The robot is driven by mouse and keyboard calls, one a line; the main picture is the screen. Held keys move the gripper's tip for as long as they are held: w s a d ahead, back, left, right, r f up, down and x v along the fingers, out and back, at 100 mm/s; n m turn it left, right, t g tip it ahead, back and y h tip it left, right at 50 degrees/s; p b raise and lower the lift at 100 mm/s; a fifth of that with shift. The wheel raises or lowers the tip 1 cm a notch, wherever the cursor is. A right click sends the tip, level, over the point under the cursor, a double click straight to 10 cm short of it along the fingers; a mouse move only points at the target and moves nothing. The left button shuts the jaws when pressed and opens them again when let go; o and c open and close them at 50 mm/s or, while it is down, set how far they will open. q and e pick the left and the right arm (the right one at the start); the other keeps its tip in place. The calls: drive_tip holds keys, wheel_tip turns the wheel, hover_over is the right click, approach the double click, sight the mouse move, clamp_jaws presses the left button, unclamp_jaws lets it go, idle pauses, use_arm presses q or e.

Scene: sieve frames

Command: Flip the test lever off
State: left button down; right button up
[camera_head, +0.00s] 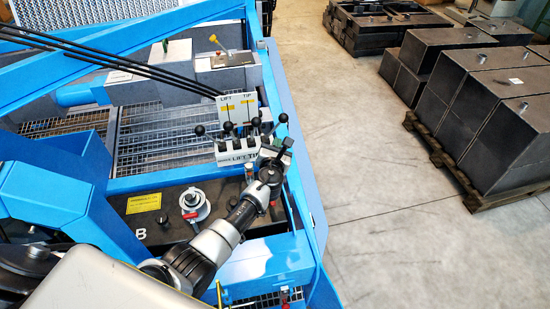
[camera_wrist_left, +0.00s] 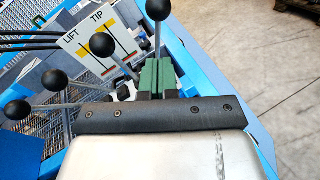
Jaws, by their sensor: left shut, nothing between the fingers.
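I see no label reading test, so I cannot tell which one is the test lever. The rightmost lever's knob (camera_head: 283,117) also shows at the top of the left wrist view (camera_wrist_left: 158,9). Another lever knob (camera_wrist_left: 102,45) stands to its left. My left gripper (camera_head: 284,146) is at the right end of the block. Its green fingers (camera_wrist_left: 162,72) are shut and empty, close to the rightmost lever's rod; I cannot tell if they touch.
A white LIFT/TIP sign (camera_head: 238,107) stands behind the levers. A grey box (camera_head: 225,78) with a yellow-tipped lever is farther back. A round valve fitting (camera_head: 193,205) sits left of my arm. Blue frame rails border the machine. Dark blocks lie on a pallet (camera_head: 475,190) at right.

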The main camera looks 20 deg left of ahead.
use_arm(q)
drive_tip(key=p+v, duration=0.1)
drive_tip(key=v, duration=0.5)
drive_tip(key=shift+s+p, duration=0.35)
use_arm(e)
drive_tip(key=shift+w+a+r, duration=0.25)
drive_tip(key=shift+a+r, duration=0.2)
drive_tip(key=shift+r, duration=0.1)
drive_tip(key=shift+w+a+r, duration=0.25)
drive_tip(key=shift+a+r, duration=0.15)
drive_tip(key=shift+r, duration=0.15)
use_arm(q)
drive_tip(key=shift+r, duration=0.2)
use_arm(e)
drive_tip(key=shift+d, duration=0.35)
use_arm(q)
drive_tip(key=shift+f, duration=0.1)
use_arm(e)
drive_tip(key=shift+s, duration=0.15)
